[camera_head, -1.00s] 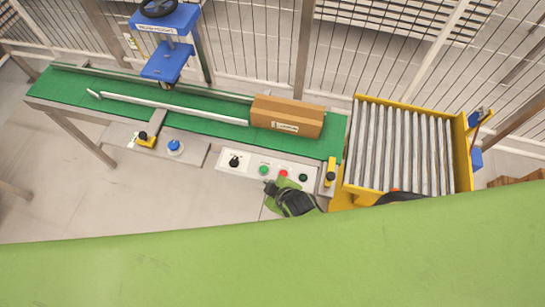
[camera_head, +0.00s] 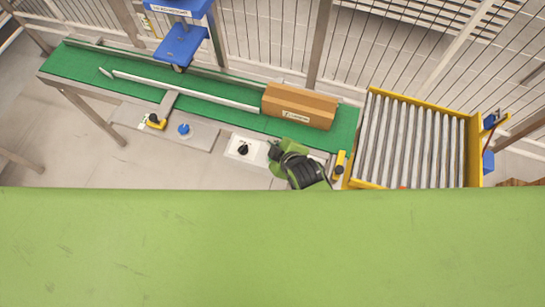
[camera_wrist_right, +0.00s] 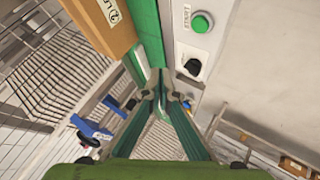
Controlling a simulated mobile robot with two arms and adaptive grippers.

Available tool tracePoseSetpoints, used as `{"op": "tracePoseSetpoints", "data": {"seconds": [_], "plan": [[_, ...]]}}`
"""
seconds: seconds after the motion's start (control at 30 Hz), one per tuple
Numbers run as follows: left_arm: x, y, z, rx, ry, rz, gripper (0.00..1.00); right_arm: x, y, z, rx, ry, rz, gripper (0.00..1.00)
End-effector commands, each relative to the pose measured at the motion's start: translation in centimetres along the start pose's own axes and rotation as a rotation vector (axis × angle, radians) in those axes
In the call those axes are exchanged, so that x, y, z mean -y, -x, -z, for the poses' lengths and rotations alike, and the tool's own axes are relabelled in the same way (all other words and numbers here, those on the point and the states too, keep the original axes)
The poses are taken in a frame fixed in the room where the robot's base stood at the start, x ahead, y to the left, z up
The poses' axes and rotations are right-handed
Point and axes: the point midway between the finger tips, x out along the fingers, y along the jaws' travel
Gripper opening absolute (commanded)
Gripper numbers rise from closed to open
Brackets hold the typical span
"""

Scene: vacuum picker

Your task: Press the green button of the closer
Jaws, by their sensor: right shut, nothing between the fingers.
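The green button (camera_wrist_right: 202,22) sits on a pale control panel (camera_wrist_right: 214,45), beside a START label and near a black knob (camera_wrist_right: 193,67) in the right wrist view. In the head view, the knob (camera_head: 244,149) shows at the left of the panel, and my right gripper (camera_head: 274,148) hides the buttons. In the wrist view, the right gripper (camera_wrist_right: 161,95) is shut and empty, with the button above and to the right of its fingertips. I cannot tell a contact with the button. My left gripper is not in view.
A green conveyor belt (camera_head: 200,107) carries a brown cardboard box (camera_head: 298,104) behind the panel. A yellow-framed roller table (camera_head: 416,140) stands to the right. A blue button (camera_head: 184,129) and a blue press (camera_head: 181,45) are to the left.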

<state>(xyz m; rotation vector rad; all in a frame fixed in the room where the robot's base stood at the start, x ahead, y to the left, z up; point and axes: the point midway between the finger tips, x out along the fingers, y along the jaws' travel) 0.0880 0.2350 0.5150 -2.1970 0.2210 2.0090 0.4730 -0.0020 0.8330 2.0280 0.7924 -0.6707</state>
Motion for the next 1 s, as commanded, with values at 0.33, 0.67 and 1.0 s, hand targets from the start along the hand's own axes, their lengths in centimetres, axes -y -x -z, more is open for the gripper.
{"op": "tracePoseSetpoints", "data": {"seconds": [0.33,0.67,1.0], "plan": [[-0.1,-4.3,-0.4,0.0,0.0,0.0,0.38,2.1,-2.8,-2.1,0.0,-0.002,0.0,0.0],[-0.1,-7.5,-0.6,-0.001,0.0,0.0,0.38,4.0,-5.4,-4.0,0.001,0.0,0.001,0.0],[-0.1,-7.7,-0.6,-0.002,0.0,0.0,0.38,4.2,-5.8,-4.2,0.0,-0.001,0.0,0.0]]}}
